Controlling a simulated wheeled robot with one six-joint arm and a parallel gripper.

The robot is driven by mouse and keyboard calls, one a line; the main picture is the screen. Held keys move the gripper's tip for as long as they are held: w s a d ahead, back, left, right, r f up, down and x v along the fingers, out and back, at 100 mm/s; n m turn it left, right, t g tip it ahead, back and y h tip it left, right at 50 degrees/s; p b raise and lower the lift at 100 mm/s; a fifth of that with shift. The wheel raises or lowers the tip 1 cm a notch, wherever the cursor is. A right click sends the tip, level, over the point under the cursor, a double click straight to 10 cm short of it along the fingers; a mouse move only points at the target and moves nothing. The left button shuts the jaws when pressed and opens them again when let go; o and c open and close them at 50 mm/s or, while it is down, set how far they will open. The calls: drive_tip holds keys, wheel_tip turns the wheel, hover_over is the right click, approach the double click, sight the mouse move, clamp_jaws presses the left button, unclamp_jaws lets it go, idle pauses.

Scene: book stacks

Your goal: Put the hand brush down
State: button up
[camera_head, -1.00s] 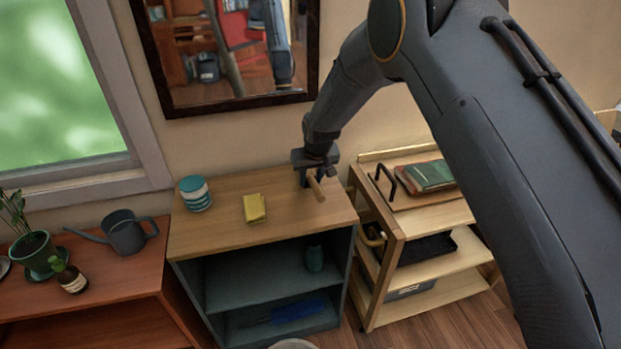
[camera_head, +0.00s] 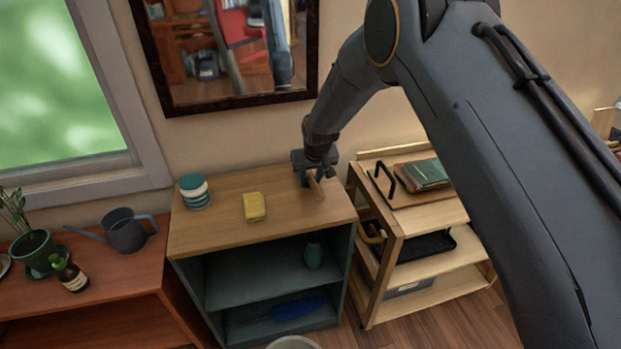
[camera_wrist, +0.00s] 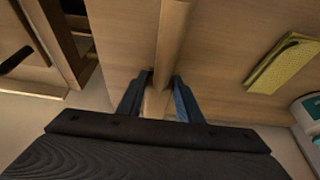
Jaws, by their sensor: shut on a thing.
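My gripper (camera_head: 314,176) is low over the right rear part of the low cabinet's wooden top (camera_head: 225,236). It is shut on the hand brush (camera_head: 316,189), of which only a light wooden handle shows, pointing toward the front. In the wrist view the handle (camera_wrist: 174,40) runs between the two fingers (camera_wrist: 160,88). The bristles are hidden. I cannot tell whether the brush touches the top.
A wooden shelf cart (camera_head: 400,222) with books (camera_head: 426,174) stands close at the right. The top's front middle is clear.

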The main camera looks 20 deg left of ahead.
drive_tip(key=shift+f, duration=0.2)
drive_tip(key=o, duration=1.1)
drive_tip(key=shift+r, duration=0.1)
drive_tip(key=shift+b+v, duration=1.5)
drive_tip(key=shift+v, duration=2.45)
drive_tip(key=shift+a, duration=0.1)
